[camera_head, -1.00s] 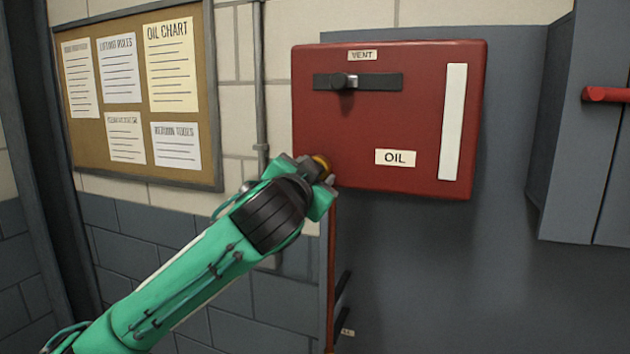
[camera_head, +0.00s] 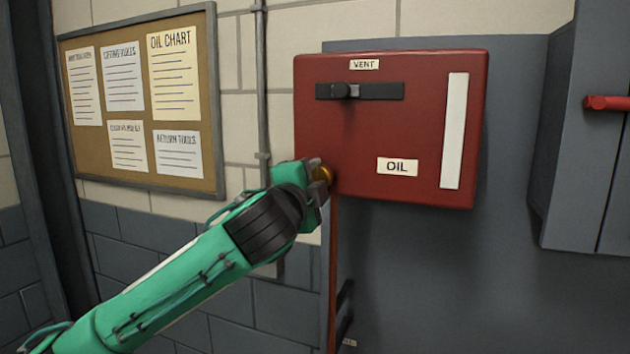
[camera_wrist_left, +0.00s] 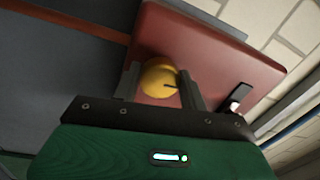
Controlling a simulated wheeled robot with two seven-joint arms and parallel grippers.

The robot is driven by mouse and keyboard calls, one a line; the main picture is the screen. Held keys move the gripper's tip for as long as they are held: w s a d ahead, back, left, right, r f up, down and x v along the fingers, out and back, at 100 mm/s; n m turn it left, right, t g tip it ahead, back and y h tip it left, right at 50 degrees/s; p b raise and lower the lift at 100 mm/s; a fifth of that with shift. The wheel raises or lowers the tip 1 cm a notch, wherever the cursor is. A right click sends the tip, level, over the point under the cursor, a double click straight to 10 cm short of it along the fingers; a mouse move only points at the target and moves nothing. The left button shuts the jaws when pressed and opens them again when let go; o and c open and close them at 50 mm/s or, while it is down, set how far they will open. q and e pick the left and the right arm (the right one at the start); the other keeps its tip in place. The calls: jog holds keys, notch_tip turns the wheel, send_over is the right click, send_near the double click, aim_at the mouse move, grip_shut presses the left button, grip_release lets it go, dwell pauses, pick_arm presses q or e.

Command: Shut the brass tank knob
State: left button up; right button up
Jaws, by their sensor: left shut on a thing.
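The brass tank knob (camera_head: 326,172) sits at the lower left of the red oil tank (camera_head: 350,150), mostly hidden by my gripper in the head view. In the left wrist view it is a round yellow knob (camera_wrist_left: 158,78) with a dark mark on its face. My left gripper (camera_head: 322,178) is shut on the knob, one finger on each side of it (camera_wrist_left: 160,86). The red tank also shows behind the knob in the left wrist view (camera_wrist_left: 215,52). My right gripper is in neither view.
A dark vent slider (camera_head: 375,91) is on the tank's upper front, above the OIL label (camera_head: 397,167). A pale vertical strip (camera_head: 454,130) is at its right. A grey cabinet with a red handle (camera_head: 606,103) stands at right. A notice board (camera_head: 140,105) hangs at left.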

pick_arm(q)
jog(key=shift+m, duration=0.4)
jog(key=o, duration=1)
jog(key=shift+c, duration=0.2)
jog(key=shift+s, duration=0.1)
jog(key=b+v, duration=0.6)
jog(key=v, duration=0.7)
jog(key=shift+s+a, duration=0.2)
jog(key=shift+s, duration=0.1)
